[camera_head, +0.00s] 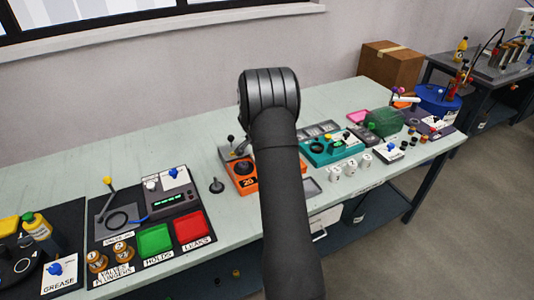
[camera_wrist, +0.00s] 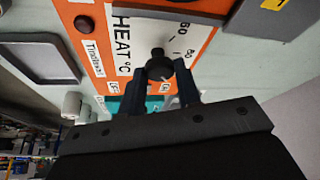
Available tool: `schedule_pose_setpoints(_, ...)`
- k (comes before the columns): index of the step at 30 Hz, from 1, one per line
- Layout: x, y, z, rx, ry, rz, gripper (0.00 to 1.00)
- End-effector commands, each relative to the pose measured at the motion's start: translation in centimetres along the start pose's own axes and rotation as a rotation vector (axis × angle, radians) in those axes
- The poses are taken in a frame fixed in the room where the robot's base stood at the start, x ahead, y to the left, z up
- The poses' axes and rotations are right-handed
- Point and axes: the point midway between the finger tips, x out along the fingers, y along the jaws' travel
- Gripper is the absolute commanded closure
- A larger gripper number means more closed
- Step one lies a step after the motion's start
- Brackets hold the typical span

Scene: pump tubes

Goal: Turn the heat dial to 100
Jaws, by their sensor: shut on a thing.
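The heat dial (camera_wrist: 158,65) is a black knob on an orange panel (camera_wrist: 208,62) labelled HEAT °C in the wrist view. The numbers 60 and 80 show on its white scale (camera_wrist: 185,32). My gripper (camera_wrist: 161,74) has its two dark fingers on either side of the dial, shut on it. I cannot tell which value the dial points to, and the 100 mark is not visible. In the head view the orange unit (camera_head: 243,183) is partly hidden behind my arm, which also hides the gripper.
A teal unit (camera_head: 333,150) stands to the right of the orange one, with white cups (camera_head: 350,169) in front. A grey tray (camera_wrist: 50,45) lies beside the panel. Green (camera_head: 154,239) and red (camera_head: 192,226) pads lie left. A cardboard box (camera_head: 391,66) stands at the back right.

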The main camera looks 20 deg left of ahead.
Motion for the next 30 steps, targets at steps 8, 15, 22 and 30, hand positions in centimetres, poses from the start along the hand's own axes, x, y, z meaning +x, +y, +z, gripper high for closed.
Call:
schedule_pose_setpoints(8, 0.05, -0.11, 0.08, 0.12, -0.002, 0.051, 0.92)
schedule_pose_setpoints(15, 0.04, -0.17, 0.07, 0.159, -0.002, 0.066, 0.92)
schedule_pose_setpoints(22, 0.04, -0.15, 0.08, 0.164, -0.002, 0.068, 0.92)
schedule_pose_setpoints(30, 0.04, -0.15, 0.08, 0.164, -0.002, 0.068, 0.5)
